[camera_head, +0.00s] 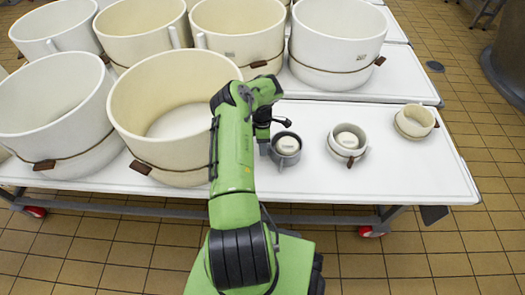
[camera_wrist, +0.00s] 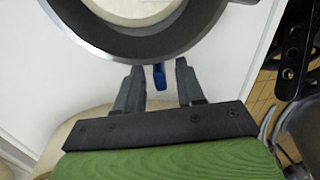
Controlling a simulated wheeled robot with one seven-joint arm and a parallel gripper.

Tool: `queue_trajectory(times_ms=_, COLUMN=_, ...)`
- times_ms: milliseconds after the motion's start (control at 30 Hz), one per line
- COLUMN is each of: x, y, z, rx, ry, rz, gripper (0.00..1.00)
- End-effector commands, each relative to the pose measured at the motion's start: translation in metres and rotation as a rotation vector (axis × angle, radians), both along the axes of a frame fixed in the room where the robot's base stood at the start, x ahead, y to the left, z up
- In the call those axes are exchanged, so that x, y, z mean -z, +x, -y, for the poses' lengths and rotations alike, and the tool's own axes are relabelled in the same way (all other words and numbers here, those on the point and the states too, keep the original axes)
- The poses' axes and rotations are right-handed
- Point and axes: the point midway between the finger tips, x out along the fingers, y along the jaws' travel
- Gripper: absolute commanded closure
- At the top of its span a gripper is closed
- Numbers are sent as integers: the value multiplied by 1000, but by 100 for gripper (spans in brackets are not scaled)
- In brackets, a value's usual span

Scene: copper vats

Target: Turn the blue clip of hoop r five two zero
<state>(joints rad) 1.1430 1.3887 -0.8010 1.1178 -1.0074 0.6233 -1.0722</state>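A small grey hoop (camera_head: 285,158) stands on the white table, around a pale round piece with a dark label too small to read. In the wrist view the dark grey hoop (camera_wrist: 128,45) fills the top, and its blue clip (camera_wrist: 159,77) sticks out from its outer side. My gripper (camera_wrist: 159,70) is open, with one finger on each side of the blue clip and a gap to both. The blue clip is not visible there.
Two small cream hoops with brown clips stand to the right, one nearer (camera_head: 347,153) and one farther (camera_head: 414,135). Large cream tubs, including a close one (camera_head: 175,105), crowd the left and back. The white table (camera_head: 400,182) is bare at its front right.

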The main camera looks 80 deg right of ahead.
Motion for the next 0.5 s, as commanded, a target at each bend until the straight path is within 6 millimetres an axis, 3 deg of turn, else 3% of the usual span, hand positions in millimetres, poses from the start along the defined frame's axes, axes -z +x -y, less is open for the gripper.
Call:
queue_trajectory(times_ms=133, x=17, y=-1, z=-2, rx=0, ry=0, rz=0, gripper=62)
queue_trajectory(times_ms=400, x=18, y=-1, z=-2, rx=0, ry=-2, rz=1, gripper=62)
queue_trajectory(times_ms=500, x=18, y=-1, z=-2, rx=0, ry=-1, rz=0, gripper=77)
